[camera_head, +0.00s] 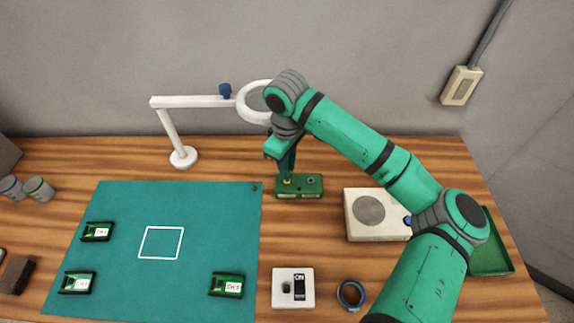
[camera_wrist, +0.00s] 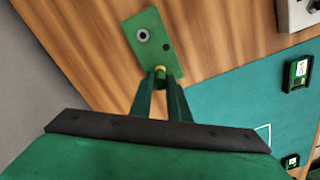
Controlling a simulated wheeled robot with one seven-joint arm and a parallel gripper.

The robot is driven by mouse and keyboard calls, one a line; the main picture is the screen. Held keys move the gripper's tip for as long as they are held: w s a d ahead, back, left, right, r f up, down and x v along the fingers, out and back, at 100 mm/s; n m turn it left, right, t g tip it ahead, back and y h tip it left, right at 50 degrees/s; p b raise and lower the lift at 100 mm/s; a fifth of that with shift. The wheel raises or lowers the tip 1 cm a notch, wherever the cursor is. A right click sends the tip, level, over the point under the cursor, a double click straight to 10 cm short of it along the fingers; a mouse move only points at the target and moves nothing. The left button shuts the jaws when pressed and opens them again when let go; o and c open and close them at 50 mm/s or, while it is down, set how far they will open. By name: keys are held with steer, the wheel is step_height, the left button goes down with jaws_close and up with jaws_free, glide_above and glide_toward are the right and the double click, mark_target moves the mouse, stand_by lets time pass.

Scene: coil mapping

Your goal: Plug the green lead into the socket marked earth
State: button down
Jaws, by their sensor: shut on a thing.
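My gripper (camera_head: 287,178) is over the left end of a small green box (camera_head: 311,190) behind the mat's right edge. In the wrist view, its two fingers (camera_wrist: 160,82) are closed around a small yellow piece (camera_wrist: 160,71) at the near end of the box. The piece touches or overlaps the box top; I cannot tell how deep it sits. The box top also has a ringed round socket (camera_wrist: 143,35) and a small dark hole (camera_wrist: 166,46). No lead cable can be made out, and no earth marking is readable.
Several green modules, one marked CH 3 (camera_head: 227,285), lie on the teal mat (camera_head: 200,215). A switch box (camera_head: 293,301) reading ON, a dark blue ring (camera_head: 342,298), a cream box (camera_head: 359,229) and a green tray (camera_head: 497,262) are to the right. A magnifier lamp (camera_head: 190,102) stands behind.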

steer(key=shift+f, duration=1)
stand_by(0.6)
steer(key=c, duration=1.6)
jaws_free()
